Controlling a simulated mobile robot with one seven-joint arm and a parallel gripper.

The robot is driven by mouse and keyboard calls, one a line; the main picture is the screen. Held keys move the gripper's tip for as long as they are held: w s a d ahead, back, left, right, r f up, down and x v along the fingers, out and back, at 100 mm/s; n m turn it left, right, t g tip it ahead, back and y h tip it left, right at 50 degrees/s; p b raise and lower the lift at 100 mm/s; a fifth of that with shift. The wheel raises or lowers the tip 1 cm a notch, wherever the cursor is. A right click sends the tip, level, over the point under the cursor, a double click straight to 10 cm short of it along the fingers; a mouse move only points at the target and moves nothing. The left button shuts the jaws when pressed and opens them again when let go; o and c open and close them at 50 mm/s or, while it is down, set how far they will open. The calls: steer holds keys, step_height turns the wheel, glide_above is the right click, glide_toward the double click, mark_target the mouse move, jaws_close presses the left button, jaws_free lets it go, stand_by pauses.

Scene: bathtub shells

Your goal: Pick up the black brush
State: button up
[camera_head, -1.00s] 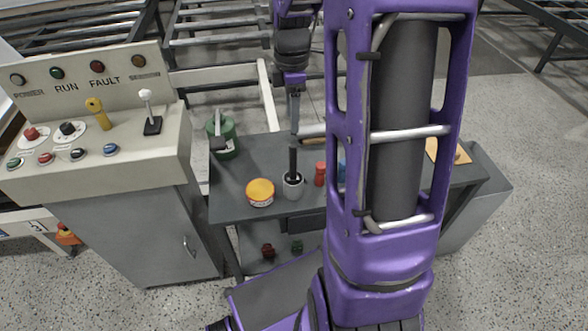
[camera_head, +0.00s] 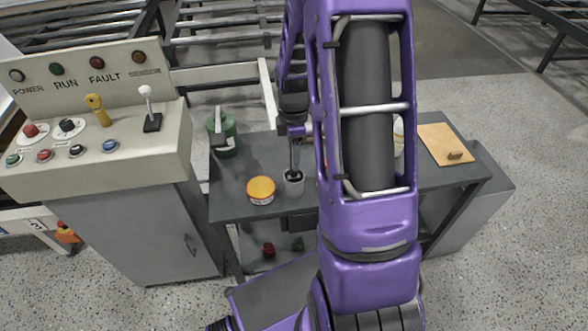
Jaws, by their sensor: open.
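My gripper (camera_head: 293,170) points straight down at a small grey cup (camera_head: 294,188) on the dark workbench (camera_head: 236,186). Its dark tips are at or inside the cup's mouth. Something black shows in the cup's opening; I cannot tell how much of it is the black brush and how much is my fingertips. The gap between the fingers is too small to make out, and no grasp can be seen. My own arm hides the part of the bench right of the cup.
A yellow-orange tin (camera_head: 261,189) stands close left of the cup. A green container (camera_head: 223,136) stands at the back left of the bench. A wooden board (camera_head: 443,141) with a small brown item lies at the right. A control console (camera_head: 100,140) stands at the left.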

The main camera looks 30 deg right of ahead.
jaws_close()
stand_by(0.5)
